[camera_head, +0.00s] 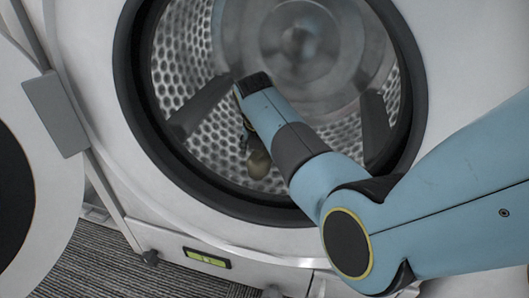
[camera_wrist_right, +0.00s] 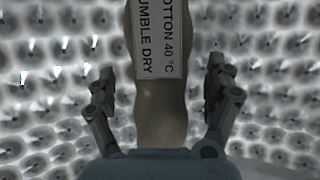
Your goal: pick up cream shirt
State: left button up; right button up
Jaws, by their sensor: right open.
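In the right wrist view the cream cloth (camera_wrist_right: 162,115) stands upright as a narrow strip between the fingers. It bears a white care label (camera_wrist_right: 158,40) reading in part "40 °C" and "tumble dry". My right gripper (camera_wrist_right: 160,75) is open, one finger on each side of the cloth, with visible gaps on both sides. My left gripper is out of view.
The perforated metal drum (camera_head: 180,75) surrounds my right arm, with dark paddles (camera_head: 200,108) on its wall. A black round rim (camera_head: 130,90) frames the opening. The open door (camera_head: 50,185) hangs at the left. Grey carpet (camera_head: 95,268) lies below.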

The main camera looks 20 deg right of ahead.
jog(key=shift+c, duration=0.4)
jog(key=c, duration=1.3)
jog(key=shift+r, duration=0.1)
jog(key=shift+c, duration=0.3)
jog(key=shift+r, duration=0.15)
notch_tip(320, 180, up, 3)
jog(key=shift+w+r+p, duration=0.1)
jog(key=shift+r+p, duration=0.1)
jog(key=shift+p, duration=1)
notch_tip(320, 180, up, 4)
jog(key=shift+r+p, duration=0.15)
jog(key=shift+p, duration=1.1)
jog(key=shift+r, duration=0.45)
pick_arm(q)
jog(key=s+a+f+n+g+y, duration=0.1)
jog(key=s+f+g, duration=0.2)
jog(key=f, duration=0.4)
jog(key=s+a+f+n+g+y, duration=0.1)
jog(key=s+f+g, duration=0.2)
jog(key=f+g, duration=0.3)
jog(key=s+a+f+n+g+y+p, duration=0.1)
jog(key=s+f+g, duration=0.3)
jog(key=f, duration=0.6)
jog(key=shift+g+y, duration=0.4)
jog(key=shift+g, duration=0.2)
pick_arm(e)
jog(key=shift+r, duration=0.5)
